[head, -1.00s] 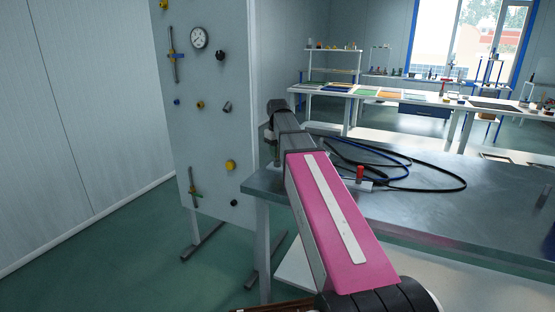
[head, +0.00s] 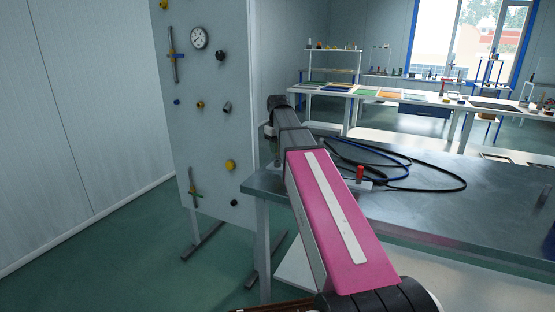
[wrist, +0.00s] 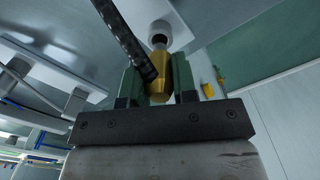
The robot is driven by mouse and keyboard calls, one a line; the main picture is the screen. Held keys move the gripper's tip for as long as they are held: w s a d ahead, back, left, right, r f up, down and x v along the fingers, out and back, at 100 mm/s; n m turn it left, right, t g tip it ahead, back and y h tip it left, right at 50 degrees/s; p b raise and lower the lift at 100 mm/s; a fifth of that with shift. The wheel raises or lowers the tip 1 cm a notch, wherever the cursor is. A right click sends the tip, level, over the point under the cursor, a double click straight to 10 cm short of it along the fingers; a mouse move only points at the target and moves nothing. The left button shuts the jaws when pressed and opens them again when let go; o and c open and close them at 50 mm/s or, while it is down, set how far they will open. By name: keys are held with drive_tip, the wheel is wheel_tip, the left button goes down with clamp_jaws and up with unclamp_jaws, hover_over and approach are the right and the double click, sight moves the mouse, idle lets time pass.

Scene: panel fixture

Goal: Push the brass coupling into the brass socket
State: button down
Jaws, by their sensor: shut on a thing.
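In the wrist view my gripper (wrist: 158,88) is shut on the brass coupling (wrist: 159,82), which sits between its two green finger pads. A black hose (wrist: 125,40) runs to the coupling from the upper left. In the head view my arm hides the coupling and fingertips.
A grey upright panel (head: 212,75) with a gauge (head: 199,38), yellow knob (head: 231,165) and several small fittings stands left of my arm. A metal bench (head: 430,205) is at right, with looped black and blue hoses (head: 400,165) and a red-topped part (head: 360,172).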

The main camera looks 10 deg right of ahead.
idle(0.3)
drive_tip(key=shift+r, duration=2.5)
drive_tip(key=c, duration=1.8)
unclamp_jaws()
clamp_jaws()
